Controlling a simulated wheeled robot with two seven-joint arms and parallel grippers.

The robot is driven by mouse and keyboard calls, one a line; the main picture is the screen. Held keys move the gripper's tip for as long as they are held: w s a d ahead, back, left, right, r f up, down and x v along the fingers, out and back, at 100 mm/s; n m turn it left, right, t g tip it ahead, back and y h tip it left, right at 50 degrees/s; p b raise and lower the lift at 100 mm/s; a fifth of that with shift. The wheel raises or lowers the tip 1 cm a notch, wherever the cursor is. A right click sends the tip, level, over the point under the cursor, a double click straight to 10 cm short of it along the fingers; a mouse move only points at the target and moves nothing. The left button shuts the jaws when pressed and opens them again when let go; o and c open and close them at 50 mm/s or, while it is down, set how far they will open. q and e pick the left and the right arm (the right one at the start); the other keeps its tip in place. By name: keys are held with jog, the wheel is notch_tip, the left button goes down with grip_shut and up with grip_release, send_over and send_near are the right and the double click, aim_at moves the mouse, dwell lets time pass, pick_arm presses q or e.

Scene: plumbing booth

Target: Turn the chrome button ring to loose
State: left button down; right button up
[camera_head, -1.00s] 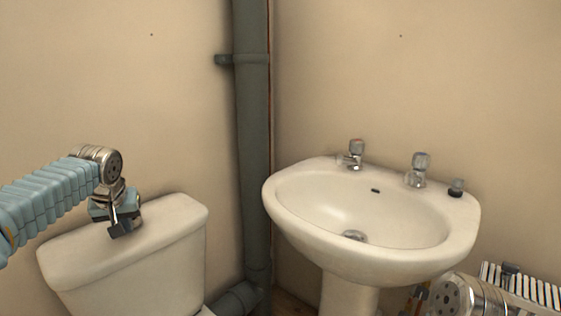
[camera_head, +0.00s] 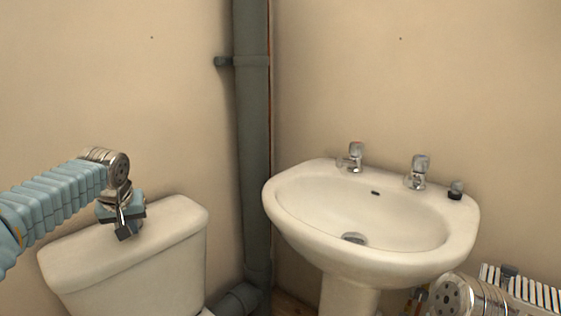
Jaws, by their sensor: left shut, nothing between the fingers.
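The white toilet cistern (camera_head: 75,272) stands at the lower left. My left gripper (camera_head: 124,234) points down over the middle of its lid, with its fingers shut and empty. The chrome button ring is hidden; the gripper covers the middle of the lid where I would see it. I cannot tell whether the fingertips touch anything there. My right arm shows only in part at the lower right, and its gripper is not clearly visible.
A white washbasin (camera_head: 290,218) with two chrome taps (camera_head: 355,157) and a small dark-based item (camera_head: 456,190) on its rim stands to the right. A grey vertical pipe (camera_head: 254,150) runs up the corner between cistern and basin. The wall above the cistern is clear.

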pick_arm(q)
jog(key=shift+s+d, duration=0.2)
jog(key=shift+s, duration=0.05)
notch_tip(320, 180, up, 5)
jog(key=p, duration=0.4)
jog(key=shift+f, duration=0.15)
jog(key=shift+r+b, duration=0.2)
jog(key=shift+b, duration=0.1)
jog(key=shift+r, duration=0.45)
